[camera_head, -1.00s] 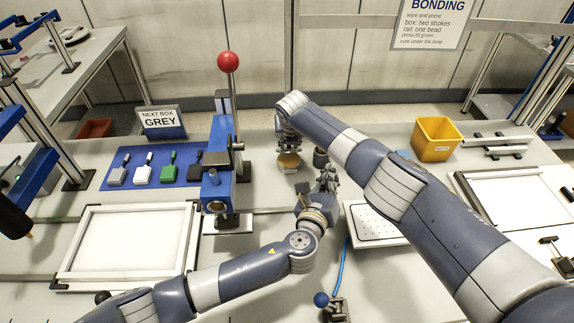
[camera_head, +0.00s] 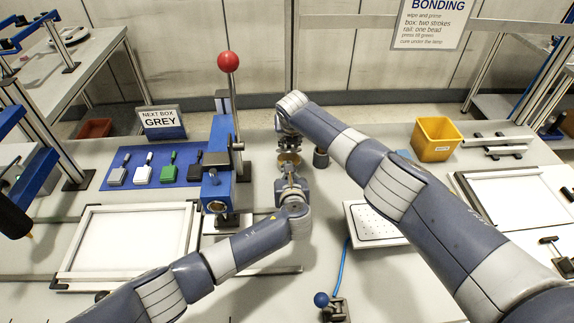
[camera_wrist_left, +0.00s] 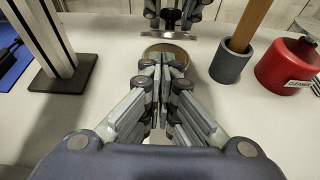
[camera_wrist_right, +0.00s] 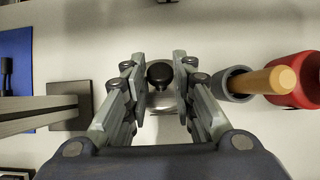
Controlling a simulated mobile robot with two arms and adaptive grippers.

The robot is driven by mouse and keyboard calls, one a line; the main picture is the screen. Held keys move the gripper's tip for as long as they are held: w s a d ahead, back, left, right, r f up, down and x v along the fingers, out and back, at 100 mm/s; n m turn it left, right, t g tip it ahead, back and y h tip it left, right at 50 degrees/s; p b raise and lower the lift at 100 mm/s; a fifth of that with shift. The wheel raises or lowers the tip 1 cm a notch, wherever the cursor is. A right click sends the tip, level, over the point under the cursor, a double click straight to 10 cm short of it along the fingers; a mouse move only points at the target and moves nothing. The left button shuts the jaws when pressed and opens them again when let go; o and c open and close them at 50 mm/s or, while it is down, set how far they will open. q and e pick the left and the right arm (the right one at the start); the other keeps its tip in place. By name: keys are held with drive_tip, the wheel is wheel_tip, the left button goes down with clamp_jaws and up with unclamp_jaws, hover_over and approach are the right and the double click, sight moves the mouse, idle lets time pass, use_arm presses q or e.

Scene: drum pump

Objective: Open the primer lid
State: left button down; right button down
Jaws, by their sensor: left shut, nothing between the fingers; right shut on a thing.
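The primer jar shows as a round tan-brown shape (camera_wrist_left: 180,52) in the left wrist view and as a small yellowish round in the head view (camera_head: 290,158). A silver lid (camera_wrist_left: 168,35) with a black knob (camera_wrist_right: 160,75) is above it. My right gripper (camera_wrist_right: 160,70) comes down from above and is shut on the knob. The lid seems just clear of the jar, but the gap is hard to judge. My left gripper (camera_wrist_left: 164,62) is shut and empty, its tips close in front of the jar and hiding part of it. It also shows in the head view (camera_head: 289,176).
A grey cup (camera_wrist_left: 231,62) with a wooden handle and a red cleaner can (camera_wrist_left: 286,68) stand right of the jar. The blue lever press (camera_head: 218,190) stands left. A white perforated tray (camera_head: 376,222) lies in front right.

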use_arm(q)
drive_tip(key=shift+x, duration=2.25)
